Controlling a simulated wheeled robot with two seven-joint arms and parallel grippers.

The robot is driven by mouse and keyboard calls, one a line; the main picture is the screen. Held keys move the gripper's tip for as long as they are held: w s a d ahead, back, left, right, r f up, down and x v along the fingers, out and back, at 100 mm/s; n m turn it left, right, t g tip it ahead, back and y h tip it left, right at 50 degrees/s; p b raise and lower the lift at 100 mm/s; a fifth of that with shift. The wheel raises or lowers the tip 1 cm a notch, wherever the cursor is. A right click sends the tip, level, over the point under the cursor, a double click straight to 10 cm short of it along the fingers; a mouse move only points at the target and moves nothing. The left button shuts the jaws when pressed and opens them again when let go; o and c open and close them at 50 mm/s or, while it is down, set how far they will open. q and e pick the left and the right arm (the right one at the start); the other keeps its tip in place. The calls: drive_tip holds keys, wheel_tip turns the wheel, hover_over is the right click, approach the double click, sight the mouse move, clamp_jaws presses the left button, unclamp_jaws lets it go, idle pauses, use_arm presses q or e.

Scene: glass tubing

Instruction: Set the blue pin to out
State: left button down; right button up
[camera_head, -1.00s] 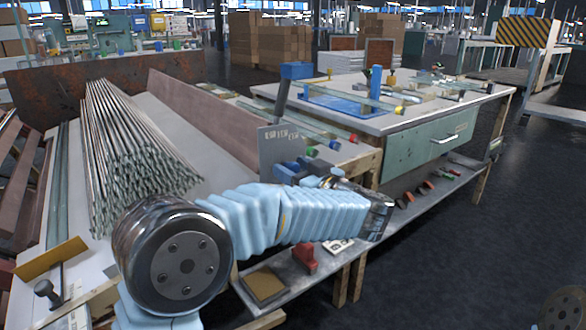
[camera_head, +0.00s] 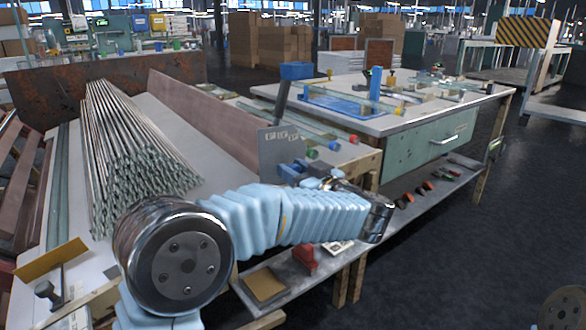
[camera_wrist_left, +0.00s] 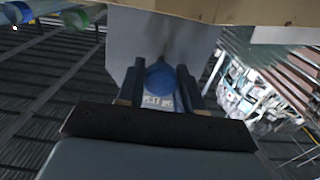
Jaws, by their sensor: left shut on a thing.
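The blue pin (camera_wrist_left: 159,75) shows as a rounded blue knob in the left wrist view, in front of a plain grey plate. My left gripper (camera_wrist_left: 160,82) has one dark finger on each side of the knob and is shut on it. In the head view my left gripper (camera_head: 297,173) is small, at the front of the upright grey metal plate (camera_head: 277,147) with small labels. The pin is hard to tell from the blue gripper parts there. How far the pin stands out cannot be told. My right gripper is not in view.
A bundle of glass tubes (camera_head: 135,150) lies in the tray at left. A bench (camera_head: 425,118) with a green drawer stands behind my arm. A lower shelf (camera_head: 410,205) holds small tools.

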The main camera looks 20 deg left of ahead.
use_arm(q)
drive_tip(key=shift+s+d+r+p, duration=0.2)
drive_tip(key=shift+s+d+p, duration=0.15)
drive_tip(key=shift+d, duration=0.15)
drive_tip(key=shift+s+d+f, duration=0.1)
drive_tip(key=shift+f, duration=0.05)
drive_tip(key=c, duration=0.8)
unclamp_jaws()
drive_tip(key=v, duration=1.3)
drive_tip(key=shift+s+d, duration=0.25)
drive_tip(key=shift+d, duration=0.05)
drive_tip(key=shift+f, duration=0.1)
